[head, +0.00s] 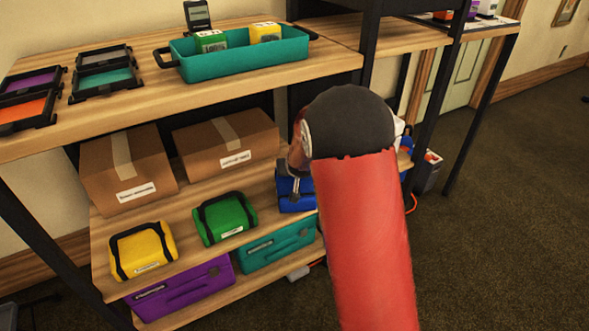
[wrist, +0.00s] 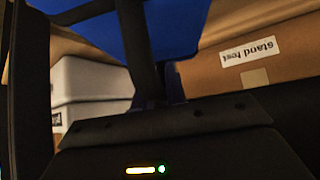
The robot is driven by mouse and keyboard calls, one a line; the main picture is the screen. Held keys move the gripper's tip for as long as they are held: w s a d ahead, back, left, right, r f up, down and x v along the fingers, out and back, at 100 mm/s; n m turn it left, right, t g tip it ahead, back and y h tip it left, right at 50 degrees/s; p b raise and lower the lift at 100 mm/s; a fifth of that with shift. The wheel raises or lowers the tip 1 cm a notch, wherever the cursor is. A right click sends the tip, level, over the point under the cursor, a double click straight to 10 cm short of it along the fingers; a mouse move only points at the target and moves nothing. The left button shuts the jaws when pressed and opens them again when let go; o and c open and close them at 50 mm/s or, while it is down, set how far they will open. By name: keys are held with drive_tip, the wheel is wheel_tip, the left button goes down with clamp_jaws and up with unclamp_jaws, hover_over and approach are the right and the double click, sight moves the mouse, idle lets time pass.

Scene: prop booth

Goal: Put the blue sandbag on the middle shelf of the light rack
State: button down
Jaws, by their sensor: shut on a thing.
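The blue sandbag (head: 298,203) is at the right end of the middle shelf (head: 190,196) of the rack, right of the green sandbag (head: 225,219). My arm partly hides it. In the wrist view the blue sandbag (wrist: 190,22) fills the top, with a black strap across it. My gripper (head: 292,182) is above the bag and shut on it; I cannot tell whether the bag touches the shelf. The yellow sandbag (head: 143,249) sits at the left front of the same shelf.
Cardboard boxes (head: 128,165) (head: 225,140) stand behind the sandbags. A purple case (head: 180,288) and a teal case (head: 277,247) are on the shelf below. The top shelf holds a teal tray (head: 240,68) and small trays. A white box (wrist: 92,82) shows in the wrist view.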

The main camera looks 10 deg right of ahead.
drive_tip(key=shift+w+f, duration=0.1)
drive_tip(key=c, duration=1.3)
unclamp_jaws()
drive_tip(key=shift+c, duration=0.2)
drive_tip(key=shift+s+f, duration=0.2)
drive_tip(key=shift+f, duration=0.05)
drive_tip(key=v, duration=0.8)
drive_tip(key=shift+w+r, duration=0.1)
drive_tip(key=shift+r, duration=0.15)
drive_tip(key=s+r+g, duration=0.1)
drive_tip(key=s+r, duration=0.3)
drive_tip(key=s, duration=0.7)
drive_tip(key=s+r+g, duration=0.1)
drive_tip(key=s+r, duration=0.3)
drive_tip(key=s, duration=0.7)
drive_tip(key=s+r+n+g, duration=0.1)
drive_tip(key=s+r, duration=0.3)
drive_tip(key=s, duration=0.7)
drive_tip(key=shift+s+y, duration=0.2)
drive_tip(key=shift+y, duration=0.1)
